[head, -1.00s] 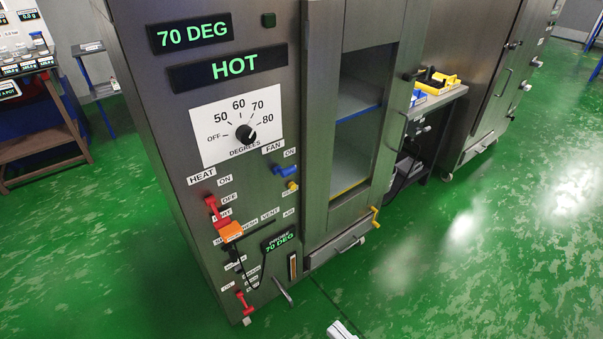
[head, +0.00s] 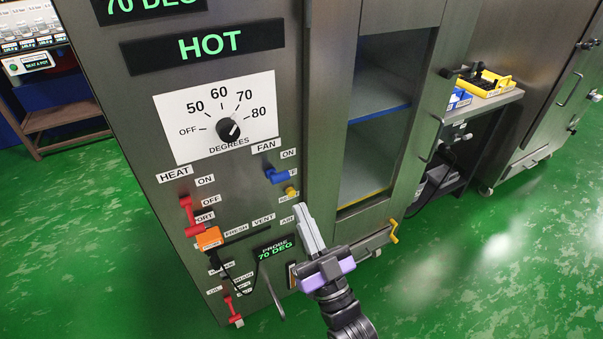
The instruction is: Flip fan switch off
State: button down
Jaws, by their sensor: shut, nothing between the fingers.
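The fan switch is a blue lever (head: 277,174) on the steel cabinet front, under the FAN label (head: 266,146). Its end sticks out to the right, below the ON label (head: 288,154), and partly covers the lower label. I cannot tell surely which position it is in. My gripper (head: 304,208) has entered from the lower right, its pale fingers shut together and empty. The fingertips are below and right of the blue lever, apart from it in the picture.
A yellow button (head: 291,191) sits between the blue lever and my fingertips. The red HEAT lever (head: 190,215) and an orange block (head: 208,238) are to the left. A temperature dial (head: 228,129) is above. The cabinet's glass door (head: 385,120) stands to the right.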

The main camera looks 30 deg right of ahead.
aim_at(276, 176)
jog(key=shift+s+d, duration=0.2)
jog(key=shift+s, duration=0.15)
jog(key=w+r, duration=0.2)
jog(key=w, duration=0.7)
jog(key=shift+r+p, duration=0.15)
jog(key=shift+p, duration=0.25)
jog(key=shift+t+b, duration=0.3)
jog(key=shift+b, duration=0.15)
